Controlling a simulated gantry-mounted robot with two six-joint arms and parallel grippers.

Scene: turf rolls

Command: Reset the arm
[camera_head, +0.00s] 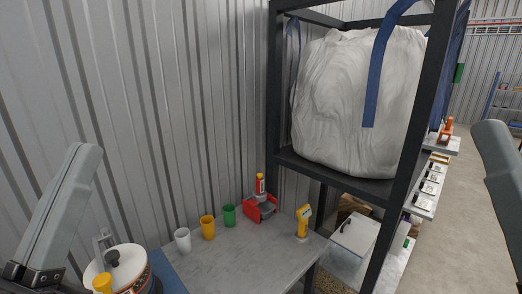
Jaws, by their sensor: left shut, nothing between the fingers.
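My left arm comes in at the lower left, with a grey link standing up and tilted. My left gripper (36,276) shows only in part, as dark parts at the lower left corner; its fingertips are hard to make out. It is shut and holds nothing. It is left of the white round lidded pot (128,262) and apart from the cups. A grey link of my right arm shows at the right edge; my right gripper is out of view.
On the grey table (225,265) stand a white cup (183,240), a yellow cup (208,227), a green cup (229,215), a red tool (261,208) and a yellow handheld device (303,222). A dark rack (275,100) bears a large white bag (350,100). A corrugated wall closes the back.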

